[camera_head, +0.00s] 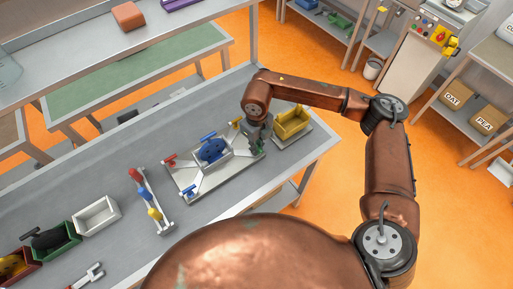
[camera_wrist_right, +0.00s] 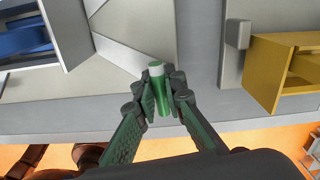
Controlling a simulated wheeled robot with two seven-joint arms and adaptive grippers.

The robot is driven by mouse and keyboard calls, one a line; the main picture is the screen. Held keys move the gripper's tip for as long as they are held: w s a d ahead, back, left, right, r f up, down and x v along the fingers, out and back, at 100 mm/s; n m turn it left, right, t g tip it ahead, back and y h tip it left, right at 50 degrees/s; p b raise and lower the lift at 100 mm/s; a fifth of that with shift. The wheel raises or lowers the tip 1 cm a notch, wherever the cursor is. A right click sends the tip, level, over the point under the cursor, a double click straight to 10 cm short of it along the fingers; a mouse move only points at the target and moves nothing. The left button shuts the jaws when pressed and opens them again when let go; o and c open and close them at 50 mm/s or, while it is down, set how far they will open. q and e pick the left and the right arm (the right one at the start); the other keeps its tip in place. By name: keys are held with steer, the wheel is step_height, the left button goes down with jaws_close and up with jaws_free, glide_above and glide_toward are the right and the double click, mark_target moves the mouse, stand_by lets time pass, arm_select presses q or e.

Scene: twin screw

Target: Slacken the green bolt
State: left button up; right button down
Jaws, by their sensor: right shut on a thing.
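The green bolt (camera_wrist_right: 161,98) shows in the right wrist view as an upright-looking green shaft with a pale round end. My right gripper (camera_wrist_right: 163,92) is shut on it, with a dark green finger on each side. In the head view my right gripper (camera_head: 257,147) points down at the right end of a grey fixture plate (camera_head: 188,184); the bolt is mostly hidden there by the fingers. My left gripper is not in view.
A white bin (camera_head: 216,164) with a blue part stands on the plate, among red, blue and yellow handles. A yellow bin (camera_head: 292,122) stands just right of my gripper. A rack of coloured pieces (camera_head: 151,203) and a white bin (camera_head: 96,215) are to the left.

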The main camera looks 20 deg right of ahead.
steer(key=n+b, duration=0.1)
steer(key=n, duration=0.1)
steer(key=n+b, duration=0.2)
steer(key=n, duration=0.1)
steer(key=shift+w+r+n, duration=0.1)
steer(key=shift+w+n, duration=0.1)
steer(key=shift+n, duration=0.1)
steer(key=n+b, duration=0.2)
steer(key=n, duration=0.3)
steer(key=shift+b, duration=0.4)
steer(key=n+b, duration=0.2)
steer(key=n, duration=0.2)
steer(key=shift+n, duration=0.3)
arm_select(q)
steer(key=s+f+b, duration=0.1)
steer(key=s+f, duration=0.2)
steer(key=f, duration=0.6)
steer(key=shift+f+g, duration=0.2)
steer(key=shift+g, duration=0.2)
arm_select(e)
steer(key=shift+s+r+n, duration=0.1)
steer(key=shift+n, duration=1.2)
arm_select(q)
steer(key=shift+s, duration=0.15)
arm_select(e)
steer(key=c, duration=2)
jaws_free()
steer(key=shift+s, duration=0.1)
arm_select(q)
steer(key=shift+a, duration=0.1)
